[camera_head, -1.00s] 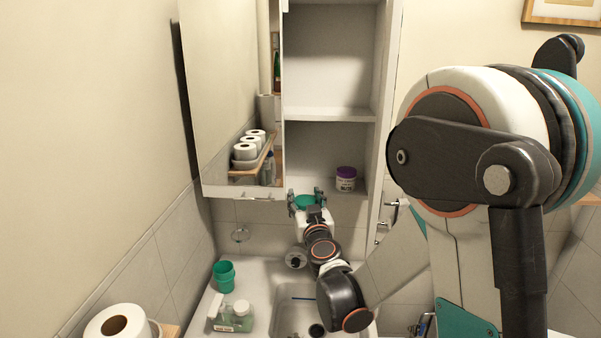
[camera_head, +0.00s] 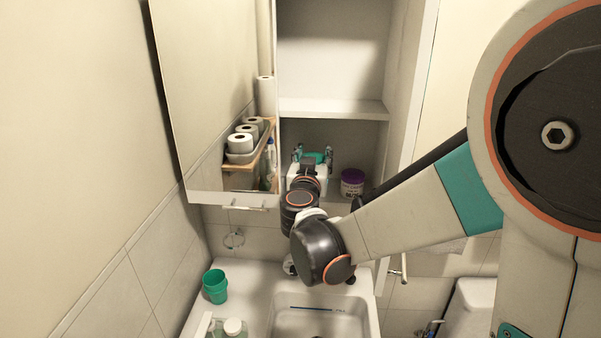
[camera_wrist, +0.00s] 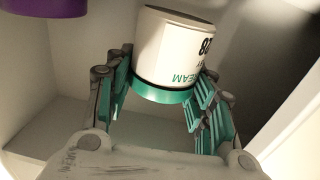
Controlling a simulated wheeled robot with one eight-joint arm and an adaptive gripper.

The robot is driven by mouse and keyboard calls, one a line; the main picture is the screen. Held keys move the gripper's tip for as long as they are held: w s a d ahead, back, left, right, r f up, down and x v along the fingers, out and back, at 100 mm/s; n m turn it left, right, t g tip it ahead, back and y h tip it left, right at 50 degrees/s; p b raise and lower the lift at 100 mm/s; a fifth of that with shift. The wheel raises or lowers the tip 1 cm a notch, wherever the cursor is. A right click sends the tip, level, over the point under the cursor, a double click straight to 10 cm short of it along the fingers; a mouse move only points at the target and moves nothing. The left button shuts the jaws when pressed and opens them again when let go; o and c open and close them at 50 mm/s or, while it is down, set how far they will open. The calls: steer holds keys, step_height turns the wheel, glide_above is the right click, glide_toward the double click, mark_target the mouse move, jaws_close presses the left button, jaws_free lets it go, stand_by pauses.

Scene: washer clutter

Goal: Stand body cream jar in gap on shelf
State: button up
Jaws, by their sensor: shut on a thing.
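The body cream jar (camera_wrist: 178,50) is white with a green lid and dark lettering. My gripper (camera_wrist: 165,95) is shut on it, a green-padded finger on each side near the lid. The wrist view appears upside down, so the jar is roughly upright, lid up. In the head view my gripper (camera_head: 313,160) is inside the cabinet's lower compartment, and only the green lid (camera_head: 316,156) shows clearly. The shelf (camera_head: 333,198) is mostly hidden by my arm; I cannot tell whether the jar touches it. A purple-lidded jar (camera_head: 352,183) stands to the right, apart.
A shelf board (camera_head: 330,109) runs above the compartment. The mirrored door (camera_head: 205,90) borders it on the left, the cabinet side wall (camera_head: 405,110) on the right. Below are the sink (camera_head: 325,318) and a green cup (camera_head: 215,286). The purple lid (camera_wrist: 45,6) shows in the wrist view.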

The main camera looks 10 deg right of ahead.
steer(key=shift+f+b, duration=0.5)
steer(key=shift+f, duration=1.6)
steer(key=shift+f, duration=0.15)
steer(key=o, duration=1.1)
